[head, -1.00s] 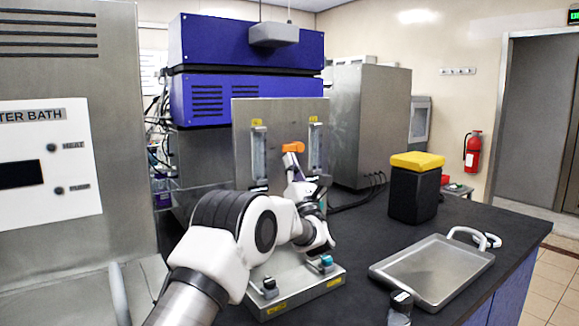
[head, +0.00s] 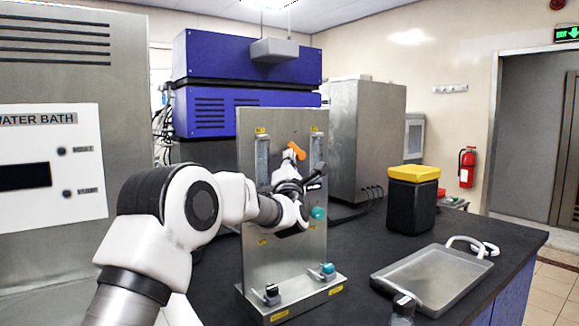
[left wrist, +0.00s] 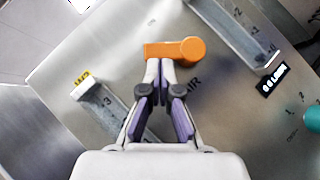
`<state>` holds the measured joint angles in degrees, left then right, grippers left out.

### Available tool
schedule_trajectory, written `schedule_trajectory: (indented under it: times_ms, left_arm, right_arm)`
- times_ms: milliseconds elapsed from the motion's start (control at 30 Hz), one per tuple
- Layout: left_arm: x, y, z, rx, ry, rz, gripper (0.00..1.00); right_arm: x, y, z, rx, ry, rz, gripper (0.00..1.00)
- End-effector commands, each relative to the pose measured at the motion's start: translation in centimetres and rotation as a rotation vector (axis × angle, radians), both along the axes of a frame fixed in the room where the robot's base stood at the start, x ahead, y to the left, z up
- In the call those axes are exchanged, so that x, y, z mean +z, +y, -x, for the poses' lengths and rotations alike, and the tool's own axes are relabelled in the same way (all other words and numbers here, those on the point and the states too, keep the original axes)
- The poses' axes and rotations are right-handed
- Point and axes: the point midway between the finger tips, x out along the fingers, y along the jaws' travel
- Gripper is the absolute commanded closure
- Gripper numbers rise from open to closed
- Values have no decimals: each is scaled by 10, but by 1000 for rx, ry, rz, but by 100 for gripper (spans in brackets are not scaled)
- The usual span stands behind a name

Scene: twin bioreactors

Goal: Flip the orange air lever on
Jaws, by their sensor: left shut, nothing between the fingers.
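The orange air lever (head: 297,151) is on the upper part of the upright metal panel (head: 255,205). In the head view its handle slants up and to the left from its round pivot. The lever also shows in the left wrist view (left wrist: 175,50), just above the AIR label. My left gripper (head: 288,160) is shut and empty, close below the lever. In the left wrist view the closed fingertips (left wrist: 160,63) are at the handle's lower edge and seem to touch it. My right gripper is not in view.
Two clear flow tubes flank the lever; the left tube (head: 262,160) shows best. A teal knob (head: 318,213) sits low on the panel's right. A metal tray (head: 435,280) and a black bin with yellow lid (head: 412,200) stand on the dark bench to the right.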

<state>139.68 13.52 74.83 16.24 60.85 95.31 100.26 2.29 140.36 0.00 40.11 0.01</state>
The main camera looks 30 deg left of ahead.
Motion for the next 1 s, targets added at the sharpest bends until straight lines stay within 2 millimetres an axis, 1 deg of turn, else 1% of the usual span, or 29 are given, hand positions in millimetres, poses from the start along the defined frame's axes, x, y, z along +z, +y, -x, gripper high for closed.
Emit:
schedule_trajectory:
  times_ms: [33,167,300,500,600,767,1000]
  left_arm:
    - [7,1,1,0,39,-14,100]
    - [16,1,0,0,153,-62,100]
    - [25,0,-2,0,277,-114,100]
    - [34,-2,-5,0,448,-184,100]
    - [36,-3,-7,-1,524,-216,100]
    - [38,-4,-11,0,624,-258,100]
    - [38,-6,-14,1,629,-260,100]
  right_arm:
    - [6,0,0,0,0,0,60]
    - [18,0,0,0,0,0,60]
    - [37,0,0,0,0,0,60]
    - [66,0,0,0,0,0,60]
    - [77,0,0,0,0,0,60]
    - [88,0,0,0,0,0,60]
    - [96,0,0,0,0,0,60]
